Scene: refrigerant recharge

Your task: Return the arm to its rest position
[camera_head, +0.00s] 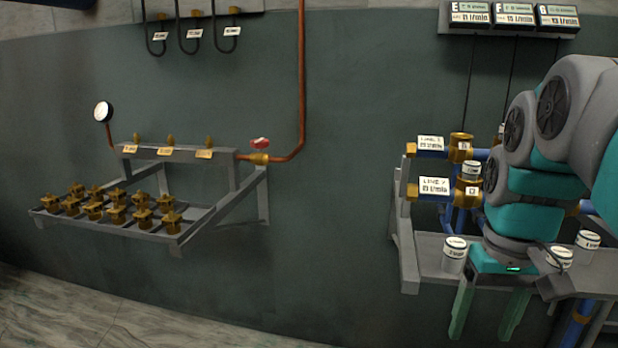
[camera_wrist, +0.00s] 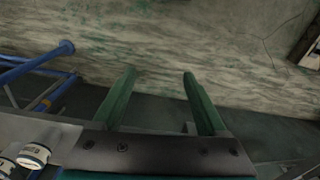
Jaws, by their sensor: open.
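My gripper (camera_head: 489,315) is at the lower right in the head view, at the end of my grey and teal arm. It points down in front of the right-hand grey bench (camera_head: 428,262). Its two green fingers are apart, with nothing between them. In the wrist view my gripper (camera_wrist: 158,88) shows both fingers spread over the pale floor (camera_wrist: 150,35), also empty. My arm hides part of the bench and the pipes behind it.
White canisters (camera_head: 454,254) stand on the bench close to my gripper. Blue pipes with brass valves (camera_head: 461,146) rise behind. A rack of brass fittings (camera_head: 115,208) and a red-handled valve (camera_head: 260,144) are on the left wall. Open floor (camera_head: 60,315) lies at the lower left.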

